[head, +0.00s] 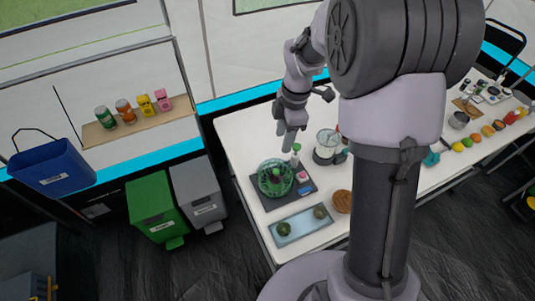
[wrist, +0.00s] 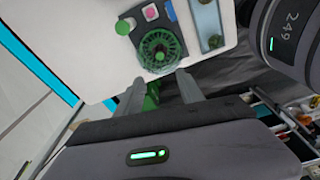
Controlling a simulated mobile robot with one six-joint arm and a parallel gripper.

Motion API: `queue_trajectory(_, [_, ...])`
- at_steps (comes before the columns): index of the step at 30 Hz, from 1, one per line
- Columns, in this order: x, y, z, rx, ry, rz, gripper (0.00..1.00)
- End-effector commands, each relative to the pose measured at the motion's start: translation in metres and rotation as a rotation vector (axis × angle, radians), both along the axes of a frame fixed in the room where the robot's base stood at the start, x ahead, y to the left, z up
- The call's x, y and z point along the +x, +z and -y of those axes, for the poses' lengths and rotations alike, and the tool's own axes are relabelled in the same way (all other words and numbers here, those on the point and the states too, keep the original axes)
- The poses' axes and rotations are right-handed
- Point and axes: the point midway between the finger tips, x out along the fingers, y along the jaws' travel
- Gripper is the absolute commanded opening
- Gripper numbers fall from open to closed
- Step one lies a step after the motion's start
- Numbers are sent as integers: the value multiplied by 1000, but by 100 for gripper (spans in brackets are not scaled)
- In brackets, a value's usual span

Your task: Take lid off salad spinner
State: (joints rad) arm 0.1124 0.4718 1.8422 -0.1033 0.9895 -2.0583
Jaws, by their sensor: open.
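The green salad spinner (head: 275,180) stands upright on a dark mat at the near left part of the white table. It also shows in the wrist view (wrist: 160,48), seen from above as a dark green ribbed circle.
A green-capped bottle (head: 296,152) and a pink-topped item (head: 302,176) stand close beside the spinner. A glass appliance (head: 327,146) is to its right. A pale blue tray (head: 300,228) with round green items lies nearer. Green and grey bins (head: 152,205) stand left of the table.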

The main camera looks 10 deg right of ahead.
Motion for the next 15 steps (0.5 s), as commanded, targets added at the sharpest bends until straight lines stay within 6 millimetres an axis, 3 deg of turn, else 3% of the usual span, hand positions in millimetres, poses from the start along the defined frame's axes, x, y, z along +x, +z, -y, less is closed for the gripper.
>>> queue_trajectory(1, [-1, -22, -2, 0, 2, -5, 45])
queue_trajectory(6, [-2, -73, -8, 1, -2, -4, 45])
queue_trajectory(9, [-1, -93, -11, 0, -2, -3, 45])
queue_trajectory(15, [-1, -110, -14, 0, -4, -1, 45])
